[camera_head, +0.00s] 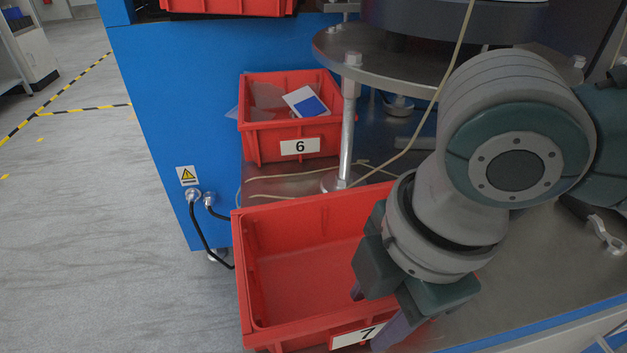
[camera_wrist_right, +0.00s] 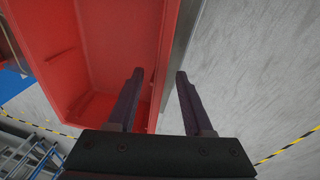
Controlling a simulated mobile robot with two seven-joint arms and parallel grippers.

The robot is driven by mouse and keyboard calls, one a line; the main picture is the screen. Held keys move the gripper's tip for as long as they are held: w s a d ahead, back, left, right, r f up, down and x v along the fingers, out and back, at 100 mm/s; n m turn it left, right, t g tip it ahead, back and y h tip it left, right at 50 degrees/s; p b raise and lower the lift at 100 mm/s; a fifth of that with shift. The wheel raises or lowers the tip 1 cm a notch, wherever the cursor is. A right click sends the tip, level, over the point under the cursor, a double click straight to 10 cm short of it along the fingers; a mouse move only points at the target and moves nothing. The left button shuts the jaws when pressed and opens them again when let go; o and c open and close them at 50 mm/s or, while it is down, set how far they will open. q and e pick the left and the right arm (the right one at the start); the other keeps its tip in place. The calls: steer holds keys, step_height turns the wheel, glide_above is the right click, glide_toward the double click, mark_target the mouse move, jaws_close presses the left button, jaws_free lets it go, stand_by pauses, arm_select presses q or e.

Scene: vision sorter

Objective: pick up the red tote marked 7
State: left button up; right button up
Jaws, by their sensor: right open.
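The red tote marked 7 (camera_head: 290,270) sits at the front of the metal work surface; it looks empty, and its white label (camera_head: 356,336) shows on the front wall. My right gripper (camera_head: 372,312) is over the tote's front right part, pointing down and covering some of its rim. In the right wrist view, my open fingers (camera_wrist_right: 158,74) straddle the line of the tote's wall (camera_wrist_right: 163,50), one on the inner side and one on the outer side. Nothing is held, and I cannot tell whether either finger touches the wall. My left gripper is in neither view.
A red tote marked 6 (camera_head: 260,145) with a few flat items stands behind. A metal post (camera_head: 348,125) under a round plate (camera_head: 330,48) and a thin cable (camera_head: 410,140) are close to my right arm. Open floor (camera_head: 90,240) is left.

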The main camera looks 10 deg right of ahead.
steer(key=shift+f, duration=0.4)
steer(key=shift+w, duration=0.1)
steer(key=shift+c, duration=0.2)
jaws_close()
stand_by(0.9)
